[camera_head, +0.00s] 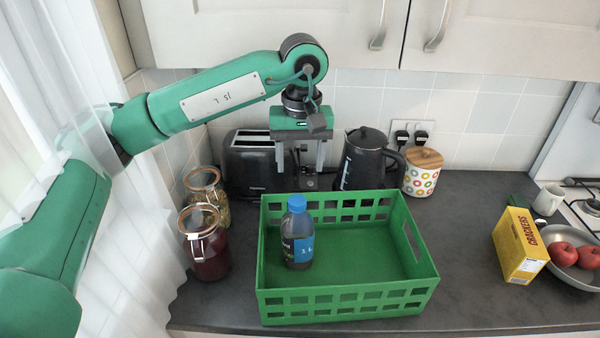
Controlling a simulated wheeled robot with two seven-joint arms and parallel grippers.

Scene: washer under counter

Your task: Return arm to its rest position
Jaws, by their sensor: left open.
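My left arm comes in from the left, raised high over the counter in front of the white curtain. My left gripper (309,165) points down, open and empty, behind the far rim of the green crate, between the toaster and the kettle in the picture. The green crate (347,301) stands on the dark counter. A dark bottle with a blue cap (297,234) stands upright inside the crate, at its left side. The gripper is apart from the bottle. My right gripper is not in view.
A black toaster (250,165), black kettle (366,160) and dotted canister (422,172) stand along the back wall. Two glass jars (206,243) stand left of the crate. A crackers box (519,245) and a pan of red fruit (570,262) are at right. Cabinets (480,40) hang above.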

